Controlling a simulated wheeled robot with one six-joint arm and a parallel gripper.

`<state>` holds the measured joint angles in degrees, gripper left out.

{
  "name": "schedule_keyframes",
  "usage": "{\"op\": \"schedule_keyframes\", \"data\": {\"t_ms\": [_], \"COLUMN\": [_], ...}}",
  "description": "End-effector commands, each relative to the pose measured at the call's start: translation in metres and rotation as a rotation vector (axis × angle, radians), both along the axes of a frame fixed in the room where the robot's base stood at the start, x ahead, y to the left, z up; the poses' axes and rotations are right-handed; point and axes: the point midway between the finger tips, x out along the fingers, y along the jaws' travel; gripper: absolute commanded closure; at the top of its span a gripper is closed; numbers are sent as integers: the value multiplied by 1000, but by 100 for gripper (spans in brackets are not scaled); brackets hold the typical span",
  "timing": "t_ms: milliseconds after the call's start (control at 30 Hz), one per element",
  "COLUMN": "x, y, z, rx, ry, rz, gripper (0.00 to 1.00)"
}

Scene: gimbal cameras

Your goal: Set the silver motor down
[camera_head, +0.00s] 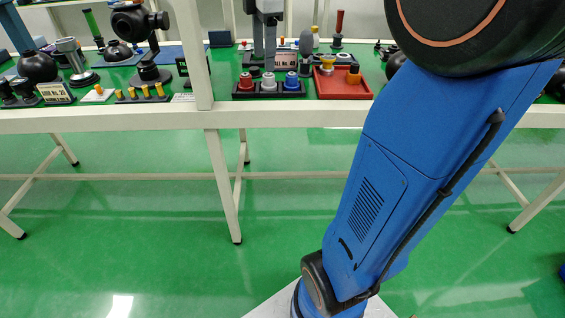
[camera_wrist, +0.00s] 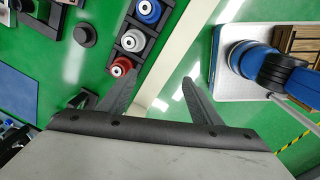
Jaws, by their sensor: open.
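The silver motor (camera_head: 268,83) stands upright in the middle slot of a black holder (camera_head: 269,95), between a red motor (camera_head: 245,83) and a blue motor (camera_head: 291,83). The wrist view also shows the silver motor (camera_wrist: 133,41), with the blue motor (camera_wrist: 148,11) above it and the red motor (camera_wrist: 121,67) below. My gripper (camera_head: 265,62) points down above and behind the holder. In the wrist view my gripper (camera_wrist: 160,72) has its two fingers spread with nothing between them. The silver motor is apart from the fingers.
A red tray (camera_head: 333,95) with small parts stands right of the holder. A white upright post (camera_head: 197,55) rises at the table's front edge to the left. Several small parts and signs crowd the green tabletop. The green floor in front is clear.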

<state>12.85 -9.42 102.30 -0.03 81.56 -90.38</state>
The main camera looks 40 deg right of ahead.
Motion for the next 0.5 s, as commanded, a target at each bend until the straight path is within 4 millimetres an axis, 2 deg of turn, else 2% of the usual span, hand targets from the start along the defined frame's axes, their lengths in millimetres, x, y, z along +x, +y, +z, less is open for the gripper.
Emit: {"op": "schedule_keyframes", "data": {"t_ms": [33, 200, 500], "x": [-17, -64, -146], "y": [11, 39, 76], "z": [-5, -29, -87], "rx": [4, 36, 144], "ry": [-20, -88, -199], "rz": [-65, -323, -772], "gripper": [41, 41, 41]}}
